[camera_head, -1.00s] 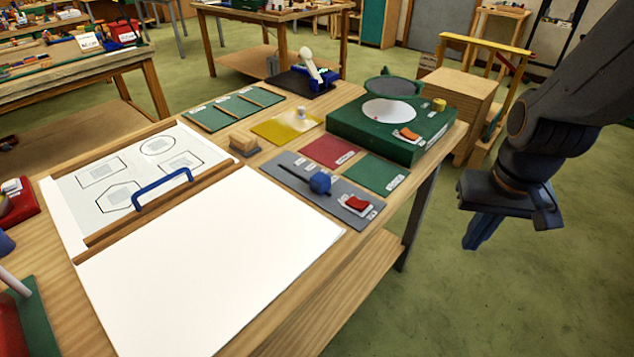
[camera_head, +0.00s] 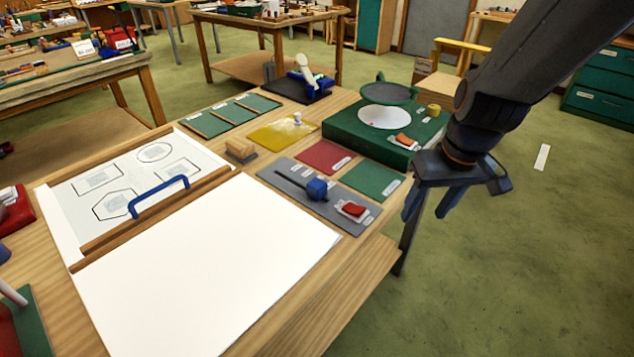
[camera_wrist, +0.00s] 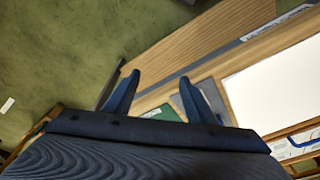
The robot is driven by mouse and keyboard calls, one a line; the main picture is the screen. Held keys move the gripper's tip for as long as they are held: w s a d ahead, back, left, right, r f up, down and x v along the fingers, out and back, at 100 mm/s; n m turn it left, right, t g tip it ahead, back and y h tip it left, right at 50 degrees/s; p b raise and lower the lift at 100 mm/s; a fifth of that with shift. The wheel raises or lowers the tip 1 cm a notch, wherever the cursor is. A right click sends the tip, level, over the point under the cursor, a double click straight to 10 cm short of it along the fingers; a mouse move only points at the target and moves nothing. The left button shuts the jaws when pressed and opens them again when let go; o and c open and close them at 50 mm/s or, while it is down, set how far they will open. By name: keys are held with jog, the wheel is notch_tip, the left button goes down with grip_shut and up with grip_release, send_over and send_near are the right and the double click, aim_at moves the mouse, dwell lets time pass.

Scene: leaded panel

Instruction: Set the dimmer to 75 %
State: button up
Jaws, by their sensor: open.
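The dimmer looks to be the grey plate (camera_head: 283,176) on the workbench in the head view. It has a dark straight slot (camera_head: 290,178) and a blue knob (camera_head: 317,188) near the slot's right-hand end. Any scale marks are too small to read. My gripper (camera_head: 425,212) is open and empty, pointing down beyond the bench's right edge, to the right of the plate and apart from it. Its two fingers also show in the wrist view (camera_wrist: 160,77), where the knob cannot be made out.
A green box (camera_head: 350,127) with a round white disc and orange switch stands behind. Red (camera_head: 325,156) and green (camera_head: 371,180) squares lie beside the plate. A white sheet (camera_head: 205,262) covers the front. A blue handle (camera_head: 158,196) stands up on the drawing board at left.

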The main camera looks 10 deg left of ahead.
jog(key=w+a+n+y, duration=0.1)
jog(key=w+a+n, duration=0.4)
jog(key=a, duration=0.6)
jog(key=n+y, duration=0.2)
jog(key=n, duration=0.1)
send_over(317, 183)
jog(key=s+d, duration=0.1)
jog(key=d, duration=0.1)
jog(key=shift+t, duration=0.3)
jog(key=shift+p+x, duration=0.95)
jog(key=shift+x, duration=2.2)
jog(key=shift+s+f, duration=0.1)
jog(key=shift+s, duration=0.05)
jog(key=shift+c, duration=0.4)
grip_shut()
